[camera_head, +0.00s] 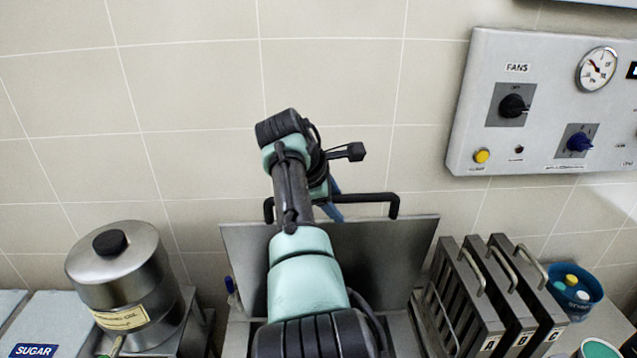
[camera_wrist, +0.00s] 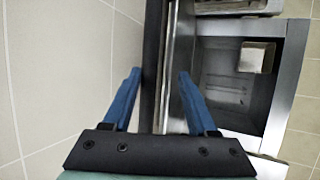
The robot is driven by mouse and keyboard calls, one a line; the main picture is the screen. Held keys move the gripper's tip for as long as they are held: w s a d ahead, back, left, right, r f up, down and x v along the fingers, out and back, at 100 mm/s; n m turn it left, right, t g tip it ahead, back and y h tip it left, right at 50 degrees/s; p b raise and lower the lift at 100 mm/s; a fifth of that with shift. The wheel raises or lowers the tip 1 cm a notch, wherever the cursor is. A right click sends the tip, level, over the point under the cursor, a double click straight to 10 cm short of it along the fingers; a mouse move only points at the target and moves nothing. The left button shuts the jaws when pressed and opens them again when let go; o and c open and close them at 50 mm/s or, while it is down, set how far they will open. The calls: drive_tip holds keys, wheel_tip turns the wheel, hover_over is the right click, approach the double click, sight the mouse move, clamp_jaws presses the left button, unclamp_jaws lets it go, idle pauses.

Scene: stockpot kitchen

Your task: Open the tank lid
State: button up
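The tank lid (camera_head: 385,255) is a grey metal plate standing raised and nearly upright behind my arm, with a black bar handle (camera_head: 375,197) along its top. In the wrist view the lid (camera_wrist: 178,50) is seen nearly edge-on, with the dark handle (camera_wrist: 152,60) beside it. My gripper (camera_wrist: 158,75) has its two blue fingers apart, one on each side of the handle; no firm grip on it shows. In the head view my arm hides most of the gripper and part of the lid. The tank (camera_wrist: 225,85) is uncovered, its inside showing at right in the wrist view.
A metal canister (camera_head: 118,265) with a black knob stands at left, near a sugar box (camera_head: 40,325). Lettered racks (camera_head: 490,300) and a blue tub (camera_head: 572,290) stand at right.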

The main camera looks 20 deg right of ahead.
drive_tip(key=b+v, duration=0.4)
drive_tip(key=v, duration=0.7)
drive_tip(key=shift+s+a+r, duration=0.2)
drive_tip(key=shift+a+r, duration=0.05)
drive_tip(key=shift+r, duration=0.05)
